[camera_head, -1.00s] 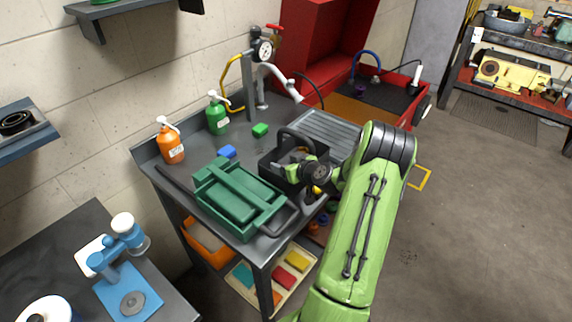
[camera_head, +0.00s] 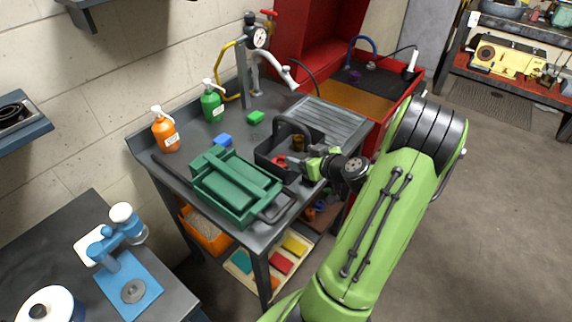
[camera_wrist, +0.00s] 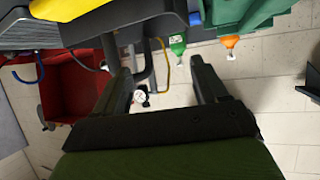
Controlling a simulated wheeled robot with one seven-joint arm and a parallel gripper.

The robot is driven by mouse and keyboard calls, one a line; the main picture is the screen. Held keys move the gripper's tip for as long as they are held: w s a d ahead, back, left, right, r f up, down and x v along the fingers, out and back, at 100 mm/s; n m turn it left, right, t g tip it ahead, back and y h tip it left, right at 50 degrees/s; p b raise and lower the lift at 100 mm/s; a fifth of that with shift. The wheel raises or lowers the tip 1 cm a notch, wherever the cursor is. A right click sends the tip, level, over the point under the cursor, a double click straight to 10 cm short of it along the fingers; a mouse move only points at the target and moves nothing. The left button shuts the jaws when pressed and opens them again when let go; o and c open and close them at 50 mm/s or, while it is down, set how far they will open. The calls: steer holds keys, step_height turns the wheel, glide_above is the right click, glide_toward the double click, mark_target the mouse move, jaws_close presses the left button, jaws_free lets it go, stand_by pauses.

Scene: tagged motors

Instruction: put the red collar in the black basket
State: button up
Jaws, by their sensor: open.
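The black basket (camera_head: 266,172) stands on the dark workbench, its handle arching up at the back. A small red object (camera_head: 281,161), which looks like the red collar, shows inside the basket at the tips of my gripper (camera_head: 294,164). I cannot tell whether it touches a finger. My gripper reaches in from the right over the basket's rim. In the wrist view my gripper (camera_wrist: 165,78) has its two dark fingers wide apart, with nothing held between them. The red collar is not seen there.
A green toolbox (camera_head: 236,186) stands close left of the basket. A ribbed grey tray (camera_head: 328,118) lies behind right. A brownish item (camera_head: 298,143) sits by the basket's handle.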

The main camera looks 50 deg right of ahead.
steer(key=w+a+r+n+g+y, duration=0.1)
steer(key=a+r+n+g+y, duration=0.2)
steer(key=a, duration=0.9)
steer(key=w+a+r+n+g+y, duration=0.1)
steer(key=a+r+n+g, duration=0.3)
steer(key=a, duration=0.9)
steer(key=s+a+r+m, duration=0.2)
steer(key=s+a+r, duration=0.1)
steer(key=s, duration=0.4)
steer(key=s+a+r+m+h, duration=0.1)
steer(key=s+a+r+m, duration=0.1)
steer(key=s+a, duration=0.3)
steer(key=s+r, duration=0.1)
steer(key=s, duration=0.2)
steer(key=shift+s+m, duration=0.2)
steer(key=shift+m, duration=0.1)
